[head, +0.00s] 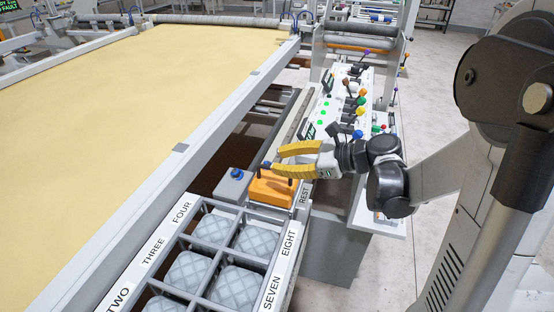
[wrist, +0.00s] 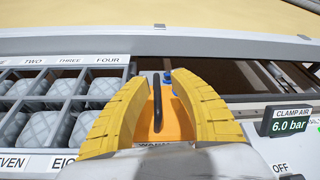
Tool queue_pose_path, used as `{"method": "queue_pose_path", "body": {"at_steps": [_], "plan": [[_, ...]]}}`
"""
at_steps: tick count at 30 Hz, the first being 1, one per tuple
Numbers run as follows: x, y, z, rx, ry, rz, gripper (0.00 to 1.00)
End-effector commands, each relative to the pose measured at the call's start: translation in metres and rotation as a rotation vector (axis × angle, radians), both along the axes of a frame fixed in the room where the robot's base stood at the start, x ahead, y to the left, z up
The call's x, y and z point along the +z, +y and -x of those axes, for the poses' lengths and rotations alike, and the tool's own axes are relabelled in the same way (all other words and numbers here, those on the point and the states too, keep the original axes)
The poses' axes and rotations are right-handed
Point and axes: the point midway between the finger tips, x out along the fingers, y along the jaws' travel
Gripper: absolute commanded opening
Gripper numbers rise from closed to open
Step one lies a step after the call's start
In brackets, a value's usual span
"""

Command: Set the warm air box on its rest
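The warm air box (head: 270,189) is an orange block beside the REST label (head: 303,194), at the end of the compartment rack. Whether it is fully seated on the rest surface I cannot tell. In the wrist view the orange box (wrist: 172,123) has an upright black handle (wrist: 157,103) and a partly hidden label. My gripper (head: 271,159) has two yellow ribbed fingers over the box. In the wrist view my gripper (wrist: 162,80) is open, with one finger on each side of the handle and gaps between. The fingers hide the box's sides there.
The rack (head: 227,255) has numbered compartments holding grey quilted pads. A blue button on a grey box (head: 236,175) stands just left of the orange box. A control panel (head: 345,105) with coloured levers is behind my gripper. A clamp air display (wrist: 290,119) reads 6.0 bar.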

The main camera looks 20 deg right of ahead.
Motion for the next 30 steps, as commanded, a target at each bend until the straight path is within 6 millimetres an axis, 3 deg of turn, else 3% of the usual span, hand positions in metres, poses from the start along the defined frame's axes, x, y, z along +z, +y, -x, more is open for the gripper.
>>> {"method": "queue_pose_path", "body": {"at_steps": [9,16,19,22,27,30], "plan": [[0.029,-0.055,0.046,-0.007,0.0,-0.001,0.27],[0.036,-0.073,0.063,-0.002,-0.001,0.004,0.27],[0.036,-0.065,0.067,0.023,-0.01,0.065,0.27],[0.031,-0.041,0.073,0.096,-0.044,0.238,0.27],[0.017,0.003,0.106,0.371,-0.192,0.75,0.27],[0.013,0.014,0.132,0.592,-0.319,1.072,0.27]]}}
